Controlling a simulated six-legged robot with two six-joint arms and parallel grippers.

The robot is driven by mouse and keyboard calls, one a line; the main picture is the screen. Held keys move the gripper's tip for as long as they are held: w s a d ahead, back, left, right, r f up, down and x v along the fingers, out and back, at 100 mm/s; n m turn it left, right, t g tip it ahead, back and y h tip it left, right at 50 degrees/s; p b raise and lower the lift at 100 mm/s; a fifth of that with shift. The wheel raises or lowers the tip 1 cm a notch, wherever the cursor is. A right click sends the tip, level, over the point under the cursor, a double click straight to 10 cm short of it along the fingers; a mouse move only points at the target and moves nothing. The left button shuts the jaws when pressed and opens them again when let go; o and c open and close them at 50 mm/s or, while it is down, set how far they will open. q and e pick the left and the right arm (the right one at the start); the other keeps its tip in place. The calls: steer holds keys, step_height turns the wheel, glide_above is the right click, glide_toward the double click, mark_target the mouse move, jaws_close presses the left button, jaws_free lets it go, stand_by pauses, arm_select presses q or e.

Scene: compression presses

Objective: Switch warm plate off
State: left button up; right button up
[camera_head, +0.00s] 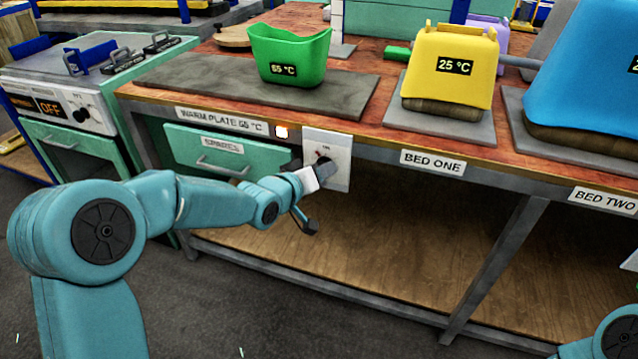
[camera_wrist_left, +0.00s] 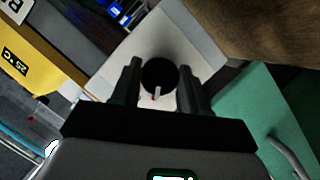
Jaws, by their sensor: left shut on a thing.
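The warm plate (camera_head: 190,82) is a dark grey slab on the bench, with a front label (camera_head: 221,120) reading "WARM PLATE 65 °C". A green bin (camera_head: 288,55) marked 65 °C stands on its right part. Below the bench edge is a pale switch panel (camera_head: 341,152) with a black round knob, clear in the left wrist view (camera_wrist_left: 160,75), where a white and red mark shows on it. My left gripper (camera_head: 324,174) is at the panel with its fingers shut on the knob, one on each side. It partly hides the knob in the head view. My right gripper is out of view.
A small indicator light (camera_head: 281,131) glows beside the panel. A green drawer (camera_head: 225,152) labelled "SPARES" is to the left. A yellow cover (camera_head: 451,70) marked 25 °C and a blue cover (camera_head: 585,75) stand to the right. An oven reading OFF (camera_head: 50,107) is at far left.

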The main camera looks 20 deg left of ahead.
arm_select(q)
steer(key=n+t+h, duration=0.1)
steer(key=n, duration=0.4)
steer(key=n+t+h+p, duration=0.1)
steer(key=n+t, duration=0.1)
steer(key=n, duration=0.3)
steer(key=n+t+h, duration=0.1)
steer(key=n+t, duration=0.1)
steer(key=n, duration=0.2)
steer(key=shift+a+f+n+h, duration=0.1)
steer(key=shift+f+n+h, duration=0.2)
steer(key=shift+n, duration=0.1)
stand_by(0.5)
steer(key=o, duration=1)
steer(key=shift+o, duration=0.2)
